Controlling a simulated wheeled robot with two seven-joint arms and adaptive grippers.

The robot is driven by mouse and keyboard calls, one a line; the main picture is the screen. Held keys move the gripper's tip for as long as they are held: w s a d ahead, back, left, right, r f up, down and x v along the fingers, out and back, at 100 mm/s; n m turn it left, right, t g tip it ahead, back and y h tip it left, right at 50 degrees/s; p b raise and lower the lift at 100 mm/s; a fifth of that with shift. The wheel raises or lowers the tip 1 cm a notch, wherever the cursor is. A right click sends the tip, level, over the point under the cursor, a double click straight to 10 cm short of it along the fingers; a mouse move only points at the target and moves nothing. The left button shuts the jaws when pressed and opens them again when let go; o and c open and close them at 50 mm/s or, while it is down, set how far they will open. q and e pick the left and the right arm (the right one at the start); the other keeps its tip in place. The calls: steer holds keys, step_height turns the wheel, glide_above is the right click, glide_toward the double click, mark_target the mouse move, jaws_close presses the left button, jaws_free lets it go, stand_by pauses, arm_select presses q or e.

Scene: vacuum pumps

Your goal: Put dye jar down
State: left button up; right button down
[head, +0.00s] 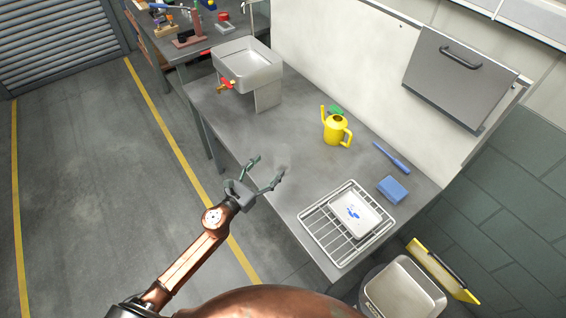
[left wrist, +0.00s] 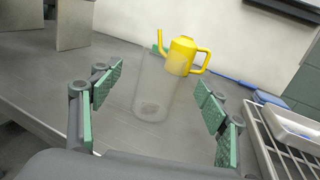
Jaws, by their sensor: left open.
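The dye jar (left wrist: 154,92) is a clear, nearly see-through vessel with a small dark patch at its bottom. In the left wrist view it appears upright on the grey worktop, ahead of and between my spread fingers, with a gap on either side. In the head view the jar (head: 284,159) is only a faint shape just beyond the fingertips. My left gripper (head: 266,171) is open and empty, with green finger pads, over the front edge of the worktop. My right gripper is not in view.
A yellow watering can (head: 336,130) stands behind the jar. A wire rack (head: 322,229) with a white tray (head: 345,204), a blue sponge (head: 392,189) and a blue-handled tool (head: 391,157) lie to the right. A sink (head: 248,65) is at the far left. The worktop (head: 218,121) left of the jar is clear.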

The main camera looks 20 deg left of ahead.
mark_target(277, 159)
arm_select(q)
steer(key=shift+x, duration=0.95)
steer(key=x, duration=0.4)
steer(key=shift+w+d+r, duration=0.1)
steer(key=shift+w+d, duration=0.05)
steer(key=shift+d, duration=0.2)
steer(key=shift+w, duration=0.2)
steer(key=shift+c, duration=0.4)
